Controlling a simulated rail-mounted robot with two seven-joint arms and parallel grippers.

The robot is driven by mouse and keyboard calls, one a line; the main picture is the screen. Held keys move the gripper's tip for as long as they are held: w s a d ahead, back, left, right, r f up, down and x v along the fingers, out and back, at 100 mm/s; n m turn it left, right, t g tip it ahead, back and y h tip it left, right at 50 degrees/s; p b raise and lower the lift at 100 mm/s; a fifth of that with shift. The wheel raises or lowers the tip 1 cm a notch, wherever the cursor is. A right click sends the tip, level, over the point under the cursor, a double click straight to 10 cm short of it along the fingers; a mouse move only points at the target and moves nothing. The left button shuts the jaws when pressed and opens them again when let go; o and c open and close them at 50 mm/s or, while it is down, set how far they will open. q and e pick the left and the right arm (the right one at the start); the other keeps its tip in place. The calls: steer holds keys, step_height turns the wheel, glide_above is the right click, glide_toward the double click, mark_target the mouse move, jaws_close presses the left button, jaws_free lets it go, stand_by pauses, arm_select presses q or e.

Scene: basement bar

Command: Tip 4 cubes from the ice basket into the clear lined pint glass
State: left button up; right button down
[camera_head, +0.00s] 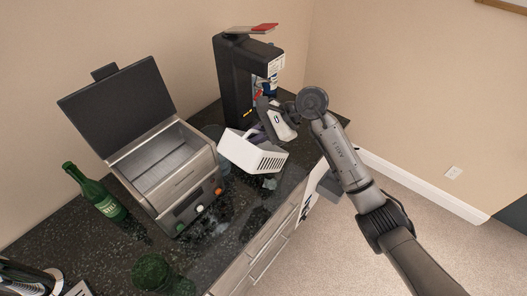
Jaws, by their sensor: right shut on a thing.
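My right gripper (262,128) is shut on the white ice basket (238,151), at its upper right side. The basket is held above the counter and tilted, with its slotted side facing down to the right. Its inside is mostly hidden, so I cannot tell how many cubes it holds. A clear glass shape (223,167) shows partly behind the basket's left edge; it seems to be the pint glass, but its lines and contents cannot be made out. Small greyish clear pieces (269,183) show below the basket; I cannot tell whether they are cubes. My left gripper is not in view.
A steel box appliance (168,181) with its dark lid (118,106) raised stands left of the basket. A black machine (235,85) stands behind. A green bottle (103,202) and a round green object (150,271) are at left and front. The counter's front edge runs below the basket.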

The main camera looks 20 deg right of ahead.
steer(key=shift+w+d+r+y+b, duration=0.15)
steer(key=shift+w+d+y+b, duration=0.1)
steer(key=shift+d+y+b, duration=0.2)
steer(key=shift+w+d+r+m+g+y+p, duration=0.35)
steer(key=shift+d+r+m+y+p, duration=0.3)
steer(key=shift+r+y+p, duration=0.15)
steer(key=shift+d+f, duration=0.1)
steer(key=a+f+h, duration=0.1)
steer(key=s+a+n+t+h, duration=0.1)
steer(key=h, duration=0.1)
steer(key=shift+s+a+f, duration=0.15)
steer(key=shift+a+f, duration=0.05)
steer(key=shift+f, duration=0.15)
